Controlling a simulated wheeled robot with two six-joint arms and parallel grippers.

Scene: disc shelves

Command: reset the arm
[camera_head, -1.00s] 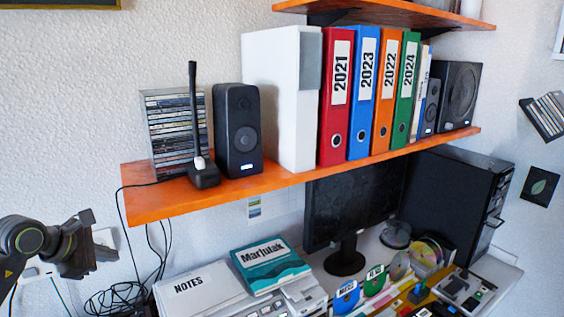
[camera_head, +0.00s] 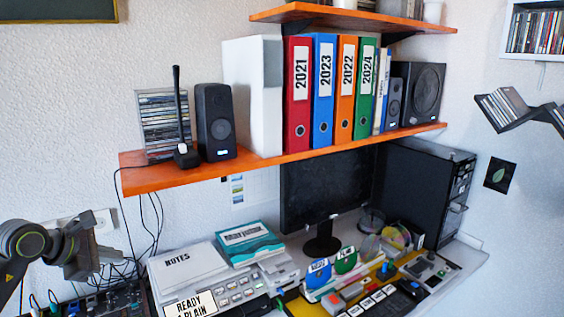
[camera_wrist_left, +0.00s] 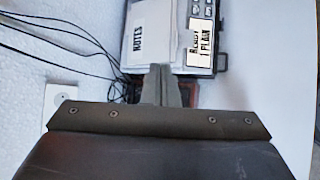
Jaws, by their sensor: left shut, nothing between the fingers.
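My left gripper (camera_head: 108,257) is at the lower left in the head view, in front of the white wall and left of the desk. In the left wrist view its fingers (camera_wrist_left: 160,84) are together with nothing between them. They point toward the grey machine on the desk, apart from it. My right gripper is in neither view.
An orange shelf (camera_head: 150,180) carries disc cases, a microphone, speakers and several binders. Below are a grey machine (camera_head: 262,281) with notes and a teal book (camera_head: 249,243), a monitor (camera_head: 325,190), discs and a black computer case (camera_head: 425,190). Cables hang at the left.

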